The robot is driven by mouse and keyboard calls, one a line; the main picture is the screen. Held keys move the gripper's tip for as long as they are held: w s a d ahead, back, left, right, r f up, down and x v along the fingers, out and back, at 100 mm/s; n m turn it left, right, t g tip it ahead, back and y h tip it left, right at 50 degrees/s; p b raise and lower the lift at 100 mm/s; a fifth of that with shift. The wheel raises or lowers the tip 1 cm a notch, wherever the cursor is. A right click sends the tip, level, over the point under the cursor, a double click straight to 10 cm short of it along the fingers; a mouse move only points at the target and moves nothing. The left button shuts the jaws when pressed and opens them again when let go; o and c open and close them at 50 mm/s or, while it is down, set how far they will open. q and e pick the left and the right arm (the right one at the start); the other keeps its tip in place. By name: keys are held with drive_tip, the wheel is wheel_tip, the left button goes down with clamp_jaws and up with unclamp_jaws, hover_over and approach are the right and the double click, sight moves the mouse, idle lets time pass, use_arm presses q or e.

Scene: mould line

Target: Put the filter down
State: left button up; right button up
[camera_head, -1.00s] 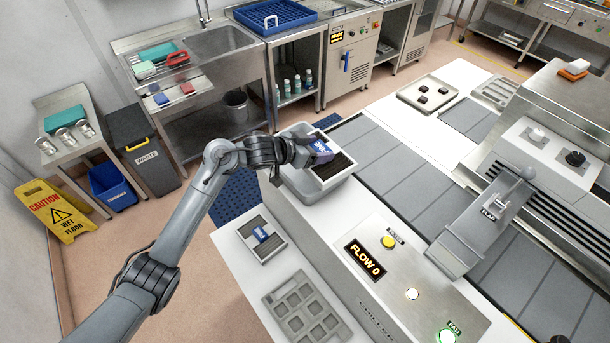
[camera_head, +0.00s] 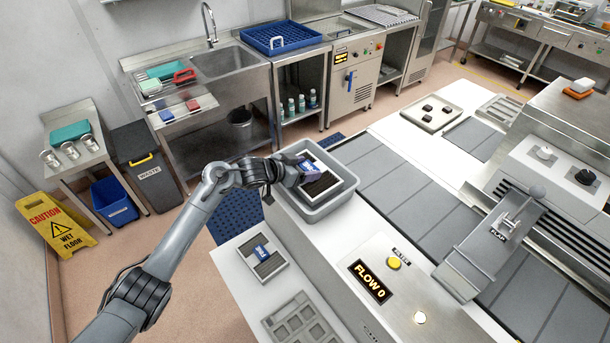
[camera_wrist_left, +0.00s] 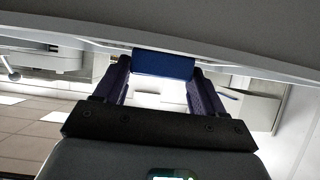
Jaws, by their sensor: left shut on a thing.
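A filter (camera_head: 322,186), a pale frame with a dark mesh and a blue grip, is at the grey tub (camera_head: 311,214) in the head view. My left gripper (camera_head: 298,172) is shut on its blue grip, above the tub's left part. In the left wrist view the blue grip (camera_wrist_left: 165,63) sits between the fingertips of the left gripper (camera_wrist_left: 163,72). I cannot tell whether the filter touches the tub. My right gripper is not in view.
A grey tray with square pockets (camera_head: 300,325) lies in front of the second filter. A machine panel reading FLOW 0 (camera_head: 370,281) stands to its right. A grey conveyor (camera_head: 420,215) runs right of the tub. A yellow wet-floor sign (camera_head: 55,225) stands at left.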

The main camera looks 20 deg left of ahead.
use_arm(q)
drive_tip(key=shift+f, duration=1.55)
drive_tip(key=shift+f, duration=0.2)
drive_tip(key=o, duration=1.1)
drive_tip(key=shift+o, duration=0.2)
drive_tip(key=shift+r, duration=0.25)
drive_tip(key=v, duration=1.2)
